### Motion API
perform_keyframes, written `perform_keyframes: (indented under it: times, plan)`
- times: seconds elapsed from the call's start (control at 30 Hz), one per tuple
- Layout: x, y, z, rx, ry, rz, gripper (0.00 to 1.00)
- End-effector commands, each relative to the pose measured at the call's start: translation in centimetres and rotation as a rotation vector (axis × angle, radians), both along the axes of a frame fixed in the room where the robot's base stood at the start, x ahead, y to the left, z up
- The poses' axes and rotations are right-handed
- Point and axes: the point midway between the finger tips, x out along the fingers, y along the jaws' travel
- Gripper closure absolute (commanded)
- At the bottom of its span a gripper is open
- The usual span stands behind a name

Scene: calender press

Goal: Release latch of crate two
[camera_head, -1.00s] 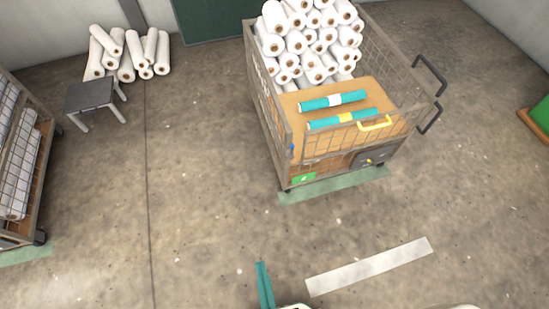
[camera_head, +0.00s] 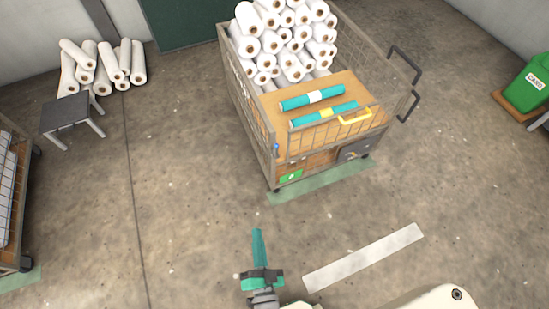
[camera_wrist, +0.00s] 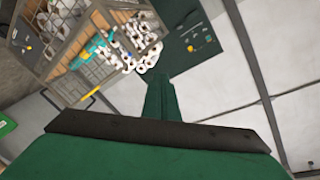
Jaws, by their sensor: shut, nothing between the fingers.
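A wire-sided crate on wheels (camera_head: 262,125) stands ahead in the head view, full of white rolls (camera_head: 283,40) behind a brown board. A green label (camera_head: 290,176) with a white mark, its number too small to read, sits low on its front. A yellow handle (camera_head: 355,117) is on the front top edge. A dark plate (camera_head: 354,151) with a small yellow part, possibly the latch, is at the lower right of the front. My gripper (camera_head: 257,240) is shut and empty, over the floor in front of the crate and apart from it. The crate also shows tilted in the wrist view (camera_wrist: 88,22).
Two teal rolls (camera_head: 312,99) lie on the crate's board. Another wire crate (camera_head: 22,215) is at the left edge, with a grey stool (camera_head: 68,112) beyond it. A green bin (camera_head: 536,75) stands at right. The floor before the crate is clear, with a pale strip (camera_head: 363,258).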

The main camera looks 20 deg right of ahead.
Motion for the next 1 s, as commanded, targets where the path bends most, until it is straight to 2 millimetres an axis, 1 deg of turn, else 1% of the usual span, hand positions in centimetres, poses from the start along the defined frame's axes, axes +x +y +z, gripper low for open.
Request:
perform_keyframes:
  times: [0.03,0.17,0.2,0.3,0.4,0.5,0.6,0.7,1.0]
  plan:
    - [1.9,-0.6,-1.1,0.066,-0.031,-0.029,1.0]
    - [6.1,-2.5,-3.8,0.252,-0.107,-0.109,1.0]
    - [7.5,-3.2,-4.5,0.306,-0.132,-0.135,1.0]
    - [10.9,-4.9,-6.2,0.438,-0.191,-0.197,1.0]
    - [13.9,-6.5,-7.6,0.554,-0.243,-0.253,1.0]
    - [16.2,-7.9,-8.6,0.645,-0.286,-0.299,1.0]
    - [17.8,-8.9,-9.2,0.706,-0.318,-0.332,1.0]
    - [18.6,-9.5,-9.6,0.74,-0.334,-0.351,1.0]
    - [18.8,-9.7,-9.7,0.753,-0.341,-0.358,1.0]
